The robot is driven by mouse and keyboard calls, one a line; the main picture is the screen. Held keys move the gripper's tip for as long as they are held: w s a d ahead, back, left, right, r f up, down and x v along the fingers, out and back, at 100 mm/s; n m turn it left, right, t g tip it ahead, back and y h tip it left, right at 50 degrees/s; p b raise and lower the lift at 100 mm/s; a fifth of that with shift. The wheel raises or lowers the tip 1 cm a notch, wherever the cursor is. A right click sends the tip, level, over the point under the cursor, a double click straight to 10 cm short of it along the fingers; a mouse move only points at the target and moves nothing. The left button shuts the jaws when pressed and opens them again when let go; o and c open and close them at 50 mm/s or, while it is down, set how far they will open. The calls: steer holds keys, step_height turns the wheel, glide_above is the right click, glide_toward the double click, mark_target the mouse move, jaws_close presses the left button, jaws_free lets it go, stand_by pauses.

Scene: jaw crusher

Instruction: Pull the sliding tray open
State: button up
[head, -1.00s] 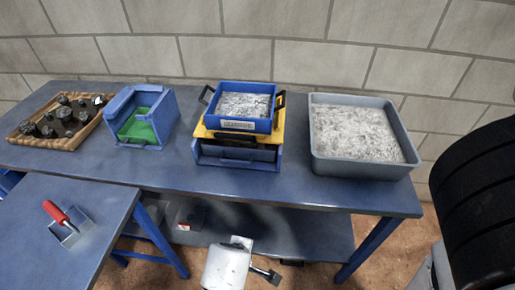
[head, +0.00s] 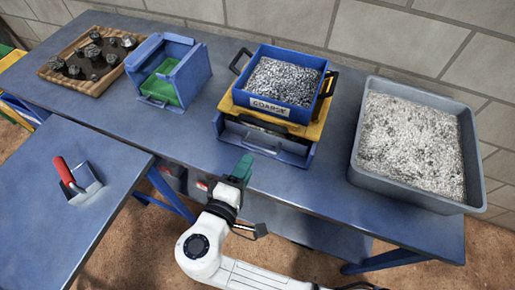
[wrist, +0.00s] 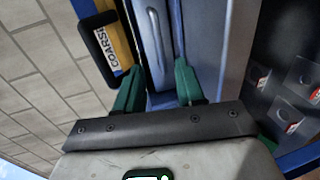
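The sliding tray (head: 275,141) is a blue drawer in the blue housing under a yellow frame (head: 308,127). It has a bar handle (head: 259,148) on its front. In the wrist view the handle (wrist: 156,38) lies beyond the fingertips, roughly in line with the gap between them. My gripper (head: 243,165) is just in front of the tray, near its handle. The wrist view shows the green fingers of my gripper (wrist: 158,80) apart, with nothing clearly held between them. Contact with the handle cannot be told.
A blue bin labelled COARSE (head: 286,82), full of gravel, sits on the yellow frame. A grey tub of gravel (head: 414,195) stands to the right. A blue box with a green floor (head: 185,62) and a wooden rock tray (head: 68,83) stand left. A red-handled scoop (head: 85,184) lies on the nearer table.

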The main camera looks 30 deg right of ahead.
mark_target(256, 148)
steer(key=x, duration=0.6)
steer(key=shift+d, duration=0.1)
jaws_close()
steer(key=shift+f, duration=0.1)
stand_by(0.5)
